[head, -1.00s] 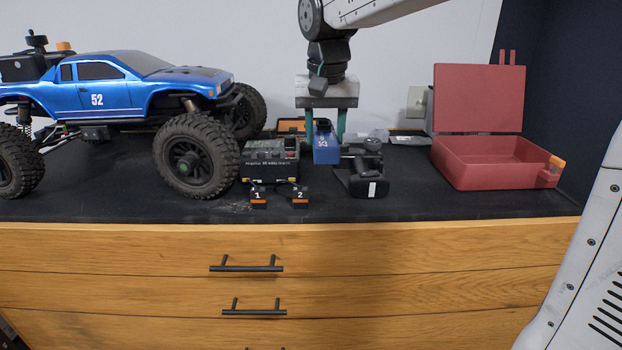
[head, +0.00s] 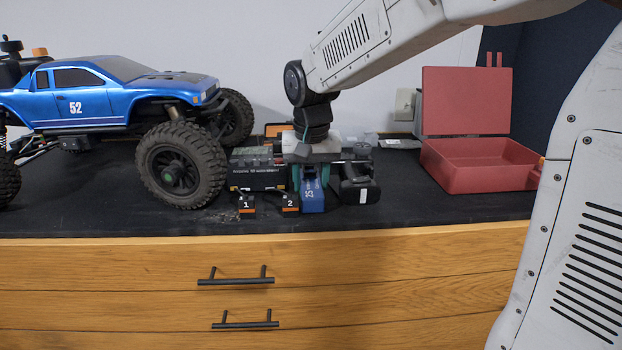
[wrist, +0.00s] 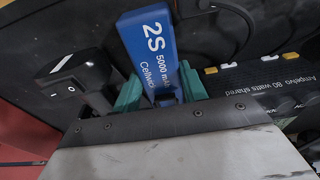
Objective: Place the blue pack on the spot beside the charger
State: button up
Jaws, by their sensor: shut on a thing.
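The blue pack (head: 313,193), marked 2S in white, is gripped by my gripper (head: 311,176) low over the black worktop, near its front edge. In the wrist view the pack (wrist: 147,42) shows between the green fingers of my gripper (wrist: 162,92), which are shut on it. I cannot tell whether its underside touches the worktop. The black charger (head: 256,176) is just left of the pack and partly hidden by my gripper. In the wrist view the charger (wrist: 262,78) is at the right. The spot itself cannot be made out.
Two small black-and-orange blocks numbered 1 (head: 246,207) and 2 (head: 290,203) stand in front of the charger. A black device (head: 360,186) is close on the pack's right. The blue truck (head: 110,105) is at left, and an open red box (head: 480,178) at right.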

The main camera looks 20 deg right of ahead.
aim_at(312, 187)
jog(key=shift+f, duration=0.1)
jog(key=o, duration=1.2)
notch_tip(312, 187, up, 12)
jog(key=s, duration=0.2)
jog(key=s+d+f+n, duration=0.1)
jog(key=s+f, duration=0.2)
jog(key=s, duration=0.6)
jog(key=s+d+f+n, duration=0.1)
jog(key=s+f, duration=0.3)
jog(key=s, duration=0.5)
jog(key=s+d+f+n, duration=0.1)
jog(key=s+f, duration=0.3)
jog(key=s, duration=0.4)
jog(key=shift+s+d+f+n, duration=0.25)
jog(key=shift+s+d+n, duration=0.05)
jog(key=shift+s, duration=0.1)
